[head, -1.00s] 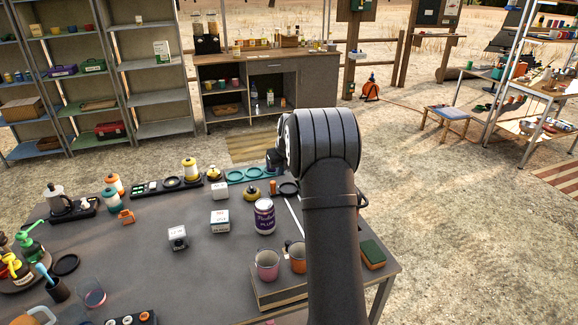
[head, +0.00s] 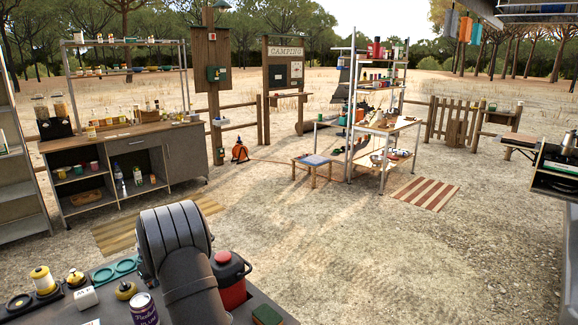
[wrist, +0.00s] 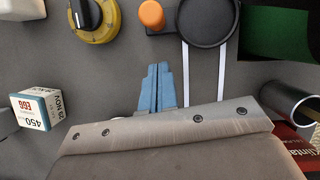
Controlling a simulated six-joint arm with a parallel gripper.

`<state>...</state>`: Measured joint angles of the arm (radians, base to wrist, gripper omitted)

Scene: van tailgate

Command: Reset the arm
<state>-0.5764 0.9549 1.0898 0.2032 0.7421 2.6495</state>
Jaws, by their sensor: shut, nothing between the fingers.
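My gripper (wrist: 158,88) shows in the wrist view as two blue-grey fingers, shut together with nothing between them. It is above the grey tabletop, and how far above is hard to tell. In the head view my arm rises at the lower left and bends over the table's far edge; it hides the gripper there. A small white box with printed labels (wrist: 38,108) is left of the fingers. A yellow and black knobbed thing (wrist: 95,18), an orange knob (wrist: 152,15) and a black round dish (wrist: 207,20) are beyond the fingertips.
A red container with a black lid (head: 232,283) stands right beside my arm. A purple can (head: 144,308) and a green sponge (head: 267,315) are near it. Teal rings (head: 115,269) lie left of the arm. Open sandy ground lies beyond the table, with a cabinet (head: 120,160) behind.

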